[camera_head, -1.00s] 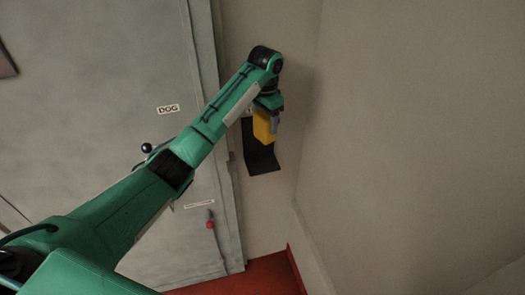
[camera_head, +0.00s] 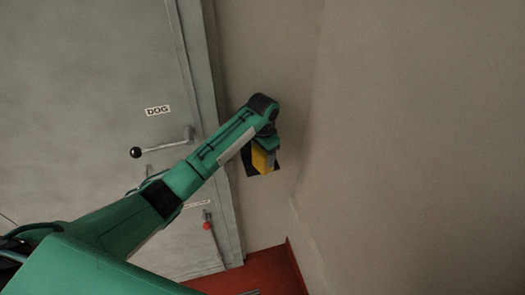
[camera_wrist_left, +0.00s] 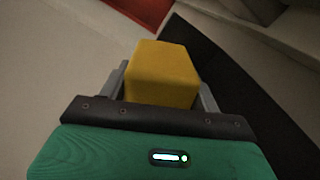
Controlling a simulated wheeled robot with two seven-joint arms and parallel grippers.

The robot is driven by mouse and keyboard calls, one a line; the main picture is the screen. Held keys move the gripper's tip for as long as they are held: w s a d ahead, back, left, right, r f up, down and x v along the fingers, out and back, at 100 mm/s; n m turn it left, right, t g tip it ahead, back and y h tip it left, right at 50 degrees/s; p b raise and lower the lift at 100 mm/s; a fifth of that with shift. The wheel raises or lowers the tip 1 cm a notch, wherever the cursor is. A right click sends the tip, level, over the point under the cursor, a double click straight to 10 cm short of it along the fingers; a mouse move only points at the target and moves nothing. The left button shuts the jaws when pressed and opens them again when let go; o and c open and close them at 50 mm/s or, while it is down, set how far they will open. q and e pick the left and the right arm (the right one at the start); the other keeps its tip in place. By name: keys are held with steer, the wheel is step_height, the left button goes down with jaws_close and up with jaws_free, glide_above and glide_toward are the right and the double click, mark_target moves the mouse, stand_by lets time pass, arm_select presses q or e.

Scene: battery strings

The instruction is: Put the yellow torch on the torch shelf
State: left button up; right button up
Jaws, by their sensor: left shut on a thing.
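The yellow torch (camera_head: 263,160) is a boxy yellow block held below my left wrist in the head view. My left gripper (camera_head: 268,155) is shut on it. In the left wrist view the torch (camera_wrist_left: 163,73) sits between the two grey fingers. The black torch shelf (camera_head: 249,165) is on the wall behind and under the torch, mostly hidden by my arm and the torch. In the left wrist view a black surface, likely the shelf (camera_wrist_left: 240,85), lies beside and beyond the torch. I cannot tell whether the torch touches it. My right gripper is out of view.
A grey door (camera_head: 90,100) with a DOG label (camera_head: 158,110) and a lever with a black knob (camera_head: 136,153) stands at the left. A red-tipped handle (camera_head: 207,226) is lower down. A bare wall (camera_head: 420,150) is close on the right. The floor (camera_head: 262,272) is red.

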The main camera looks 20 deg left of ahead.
arm_select(q)
steer(key=o, duration=1.2)
steer(key=shift+s+r, duration=0.1)
steer(key=shift+s, duration=0.2)
steer(key=shift+w+r, duration=0.2)
step_height(320, 180, up, 10)
steer(key=shift+r, duration=0.2)
steer(key=shift+s+r, duration=0.1)
steer(key=shift+r, duration=0.55)
steer(key=shift+f, duration=0.15)
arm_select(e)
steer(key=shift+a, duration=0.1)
